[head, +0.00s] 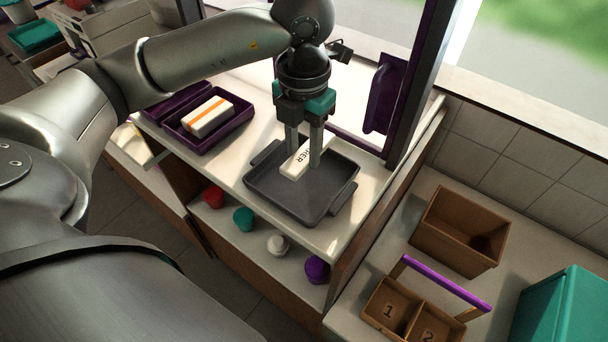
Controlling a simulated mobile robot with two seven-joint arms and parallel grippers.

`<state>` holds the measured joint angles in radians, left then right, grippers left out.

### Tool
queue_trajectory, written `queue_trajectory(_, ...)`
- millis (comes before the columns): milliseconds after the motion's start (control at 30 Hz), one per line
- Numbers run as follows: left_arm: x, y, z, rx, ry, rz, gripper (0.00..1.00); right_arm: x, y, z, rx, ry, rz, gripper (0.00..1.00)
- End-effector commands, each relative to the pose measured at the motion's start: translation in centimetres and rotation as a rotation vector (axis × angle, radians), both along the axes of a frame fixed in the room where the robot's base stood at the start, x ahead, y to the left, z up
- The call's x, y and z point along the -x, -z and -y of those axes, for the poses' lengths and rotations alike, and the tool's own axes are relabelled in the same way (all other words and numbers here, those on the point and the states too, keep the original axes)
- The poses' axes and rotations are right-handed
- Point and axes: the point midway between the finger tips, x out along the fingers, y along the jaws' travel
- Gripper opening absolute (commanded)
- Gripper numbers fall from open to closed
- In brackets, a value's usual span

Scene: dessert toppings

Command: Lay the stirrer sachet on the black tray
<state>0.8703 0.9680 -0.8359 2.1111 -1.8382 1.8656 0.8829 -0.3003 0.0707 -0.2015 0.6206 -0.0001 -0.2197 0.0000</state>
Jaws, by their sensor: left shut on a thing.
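My left gripper (303,161) points down over the black tray and is shut on the sachet. The black tray (284,205) is a dark grey tray with side handles on the white counter. The sachet is within the tray's outline in the head view; I cannot tell whether it touches the tray floor. My right gripper is not in view.
A purple box (207,143) holding a white block with an orange stripe stands left of the tray. A purple panel (384,93) on a post rises at the right. Several coloured round items sit on the shelf below. Brown boxes (459,232) stand at lower right.

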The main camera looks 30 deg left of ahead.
Motion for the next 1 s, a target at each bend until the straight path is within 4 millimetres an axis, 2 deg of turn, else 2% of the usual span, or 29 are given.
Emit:
queue_trajectory(100,0.1,2.2,0.0,-0.001,0.000,-0.002,0.00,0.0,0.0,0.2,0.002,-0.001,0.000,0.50)
queue_trajectory(267,0.0,3.5,0.0,0.000,-0.001,0.000,0.00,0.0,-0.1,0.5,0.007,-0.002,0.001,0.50)
queue_trajectory(500,0.0,6.9,0.0,0.001,-0.001,-0.003,0.00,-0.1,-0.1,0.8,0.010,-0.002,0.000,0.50)
queue_trajectory(600,0.0,7.5,0.0,0.000,0.000,0.001,0.00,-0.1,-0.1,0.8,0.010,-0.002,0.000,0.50)
queue_trajectory(967,0.0,7.9,0.0,0.000,0.001,0.001,0.00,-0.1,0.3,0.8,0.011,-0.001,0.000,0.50)
queue_trajectory(1000,0.0,7.9,0.0,0.000,0.001,0.001,0.43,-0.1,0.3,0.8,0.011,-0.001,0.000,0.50)
